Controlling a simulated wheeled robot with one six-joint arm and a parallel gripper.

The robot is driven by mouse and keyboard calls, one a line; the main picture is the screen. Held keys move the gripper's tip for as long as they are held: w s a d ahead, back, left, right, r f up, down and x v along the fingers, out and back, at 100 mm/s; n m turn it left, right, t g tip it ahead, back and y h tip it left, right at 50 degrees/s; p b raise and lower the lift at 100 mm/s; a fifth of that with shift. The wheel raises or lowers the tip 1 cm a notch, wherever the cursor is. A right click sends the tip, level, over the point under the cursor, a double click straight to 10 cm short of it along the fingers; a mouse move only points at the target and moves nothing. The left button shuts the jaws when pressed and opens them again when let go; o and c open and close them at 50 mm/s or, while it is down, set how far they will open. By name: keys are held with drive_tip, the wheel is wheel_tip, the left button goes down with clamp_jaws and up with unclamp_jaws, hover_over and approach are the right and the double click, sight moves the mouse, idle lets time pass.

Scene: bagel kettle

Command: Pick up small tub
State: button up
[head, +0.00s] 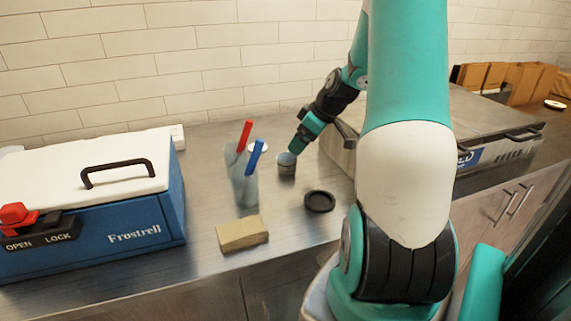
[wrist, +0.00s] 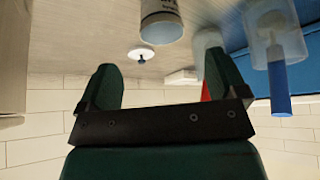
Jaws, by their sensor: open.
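The small tub (head: 286,164) is a short grey cylinder with a dark printed band, upright on the metal counter. In the wrist view the small tub (wrist: 160,22) shows at the top middle, beyond the fingertips and cut off by the frame edge. My gripper (head: 300,143) is just above and behind the tub in the head view. In the wrist view my gripper (wrist: 164,75) has its two fingers wide apart with nothing between them. I cannot tell the exact gap to the tub.
A black round lid (head: 319,201), a tan block (head: 242,234) and a white knobbed disc (wrist: 141,54) lie nearby. A blue cooler (head: 130,225) is left; a metal-topped box (head: 480,125) is right.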

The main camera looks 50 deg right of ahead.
sight(287, 159)
drive_tip(key=x, duration=0.3)
drive_tip(key=shift+w+f, duration=0.15)
drive_tip(key=shift+f, duration=0.1)
drive_tip(key=shift+p+x, duration=0.9)
drive_tip(key=shift+x, duration=1.9)
drive_tip(key=shift+w+a+r, duration=0.1)
drive_tip(key=shift+a+r, duration=0.05)
drive_tip(key=shift+r, duration=0.05)
drive_tip(key=c, duration=1)
